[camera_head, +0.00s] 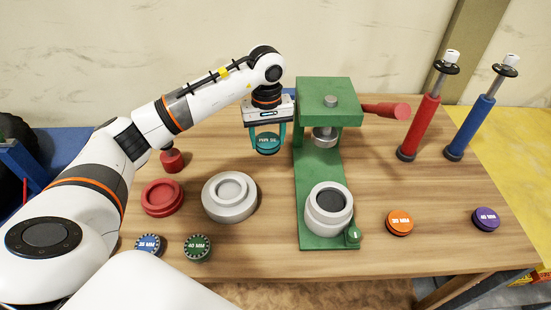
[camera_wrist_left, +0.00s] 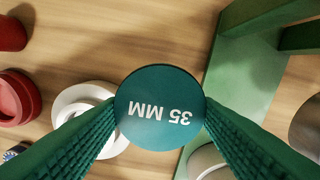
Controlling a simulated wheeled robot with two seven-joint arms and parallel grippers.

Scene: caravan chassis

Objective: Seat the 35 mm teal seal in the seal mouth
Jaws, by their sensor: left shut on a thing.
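The teal 35 mm seal (camera_head: 267,143) is a round disc held up off the table, left of the green press. Its "35 MM" face shows upside down in the left wrist view (camera_wrist_left: 160,107). My left gripper (camera_head: 267,135) is shut on it, with one finger at each side. A pale grey cup with a dark round top (camera_head: 314,222) stands on the front of the press base. A pale grey stepped ring (camera_head: 211,204) lies on the table below and left of the seal. I cannot tell which of these is the seal mouth. My right gripper is out of view.
The green press (camera_head: 320,172) has a red handle (camera_head: 385,110) sticking out right. Orange (camera_head: 399,221), purple (camera_head: 486,218), blue (camera_head: 150,245) and dark green (camera_head: 197,247) discs lie near the front. A red ring (camera_head: 162,197) lies left. Red (camera_head: 420,123) and blue (camera_head: 473,126) struts stand right.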

